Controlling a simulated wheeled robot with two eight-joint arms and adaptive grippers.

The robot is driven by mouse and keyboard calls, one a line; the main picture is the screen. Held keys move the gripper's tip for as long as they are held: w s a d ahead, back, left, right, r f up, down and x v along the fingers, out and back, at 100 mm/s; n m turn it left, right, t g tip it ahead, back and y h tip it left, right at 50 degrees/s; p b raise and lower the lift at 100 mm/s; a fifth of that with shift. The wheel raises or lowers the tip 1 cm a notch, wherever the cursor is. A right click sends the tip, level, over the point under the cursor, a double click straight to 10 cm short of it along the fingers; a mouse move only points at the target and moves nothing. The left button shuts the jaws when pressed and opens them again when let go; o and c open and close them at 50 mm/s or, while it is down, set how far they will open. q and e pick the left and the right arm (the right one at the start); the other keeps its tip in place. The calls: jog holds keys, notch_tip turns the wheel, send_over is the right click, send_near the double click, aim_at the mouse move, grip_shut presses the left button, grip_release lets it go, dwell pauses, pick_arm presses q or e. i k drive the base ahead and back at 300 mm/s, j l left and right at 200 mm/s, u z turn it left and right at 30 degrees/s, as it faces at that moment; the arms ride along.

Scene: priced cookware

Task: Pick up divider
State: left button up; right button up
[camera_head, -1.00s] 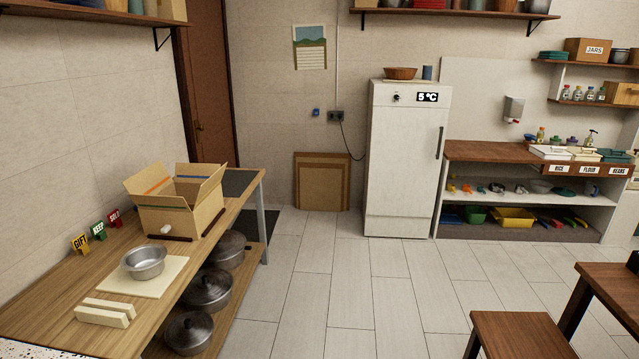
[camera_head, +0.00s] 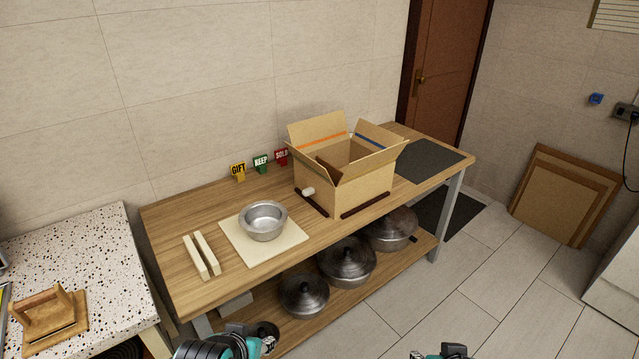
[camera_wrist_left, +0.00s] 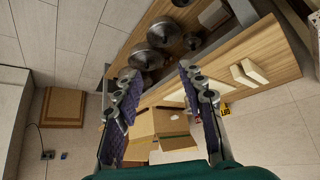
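No part is marked as a divider. A brown panel (camera_head: 328,170) stands inside the open cardboard box (camera_head: 362,192) on the wooden table and may be it; its lower part is hidden by the box wall. Two cream slotted blocks (camera_head: 201,255) lie at the table's left end. In the left wrist view my left gripper (camera_wrist_left: 147,72) has its fingers wide apart with nothing between them; the box (camera_wrist_left: 160,125) shows beyond them. In the head view, teal parts of my arms show at the bottom edge, well short of the box. My right gripper's fingers cannot be made out.
A steel pot (camera_head: 263,220) sits on a cream board (camera_head: 236,240) left of the box. GIFT, KEEP and SOLD signs (camera_head: 261,164) stand behind. Lidded pots (camera_head: 346,262) fill the lower shelf. A speckled counter (camera_head: 70,245) holds a wooden holder (camera_head: 48,318) at left.

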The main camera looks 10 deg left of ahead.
aim_at(335, 174)
jog(key=i+l+u, duration=0.15)
jog(key=l, duration=0.15)
jog(key=i+l+u, duration=0.15)
jog(key=l+u, duration=0.15)
jog(key=l, duration=0.25)
jog(key=i+l, duration=0.2)
jog(key=i+l+u, duration=0.15)
jog(key=l, duration=0.3)
jog(key=i+l, duration=0.3)
jog(key=i+l+u, duration=0.15)
jog(key=l, duration=0.25)
jog(key=i+l, duration=0.25)
jog(key=l+u, duration=0.05)
jog(key=l, duration=0.05)
